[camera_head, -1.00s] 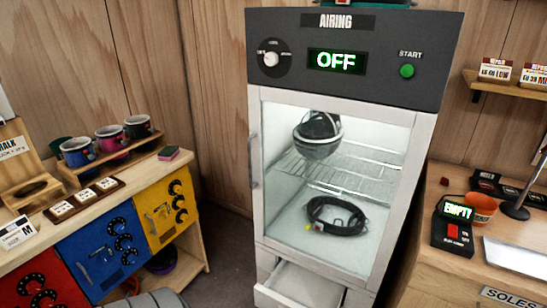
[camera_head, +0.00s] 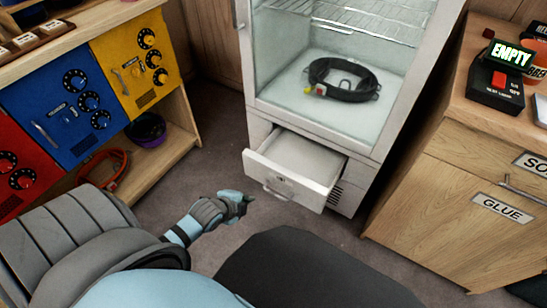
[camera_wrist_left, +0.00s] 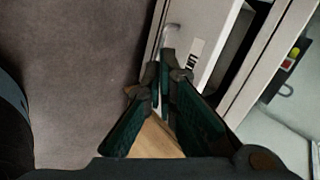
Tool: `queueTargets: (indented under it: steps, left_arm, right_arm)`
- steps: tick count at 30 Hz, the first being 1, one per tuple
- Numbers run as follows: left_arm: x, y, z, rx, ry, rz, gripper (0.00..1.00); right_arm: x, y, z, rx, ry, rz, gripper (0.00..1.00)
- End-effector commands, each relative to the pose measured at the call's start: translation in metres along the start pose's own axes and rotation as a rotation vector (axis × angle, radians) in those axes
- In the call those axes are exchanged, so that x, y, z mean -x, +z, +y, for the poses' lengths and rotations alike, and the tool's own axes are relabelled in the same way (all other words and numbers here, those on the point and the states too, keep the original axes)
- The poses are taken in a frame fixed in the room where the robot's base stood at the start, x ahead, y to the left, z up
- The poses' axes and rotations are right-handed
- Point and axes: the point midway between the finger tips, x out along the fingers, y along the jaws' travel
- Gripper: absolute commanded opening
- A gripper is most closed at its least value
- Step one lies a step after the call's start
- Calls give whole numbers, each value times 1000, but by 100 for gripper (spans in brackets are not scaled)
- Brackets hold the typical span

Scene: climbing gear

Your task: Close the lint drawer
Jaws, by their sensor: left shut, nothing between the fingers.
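The lint drawer (camera_head: 295,190) is a white drawer low in the airing cabinet (camera_head: 313,137). It stands pulled out, with its shallow inside showing and a handle on its front. My left gripper (camera_head: 243,201) is low over the floor, just left of the drawer front, shut and empty. My right gripper is not in view.
A black coiled item (camera_head: 343,80) lies behind the cabinet's glass door. A wooden bench (camera_head: 178,160) with red, blue and yellow panels stands left. Dark floor (camera_head: 222,155) is open between bench and cabinet.

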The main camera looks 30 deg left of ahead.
Motion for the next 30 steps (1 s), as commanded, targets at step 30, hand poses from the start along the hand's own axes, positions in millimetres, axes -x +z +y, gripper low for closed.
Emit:
queueTargets:
  steps: [30]
  left_arm:
    - [-116,-48,-67,-271,-101,71,0]
  right_arm:
    - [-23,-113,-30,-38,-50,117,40]
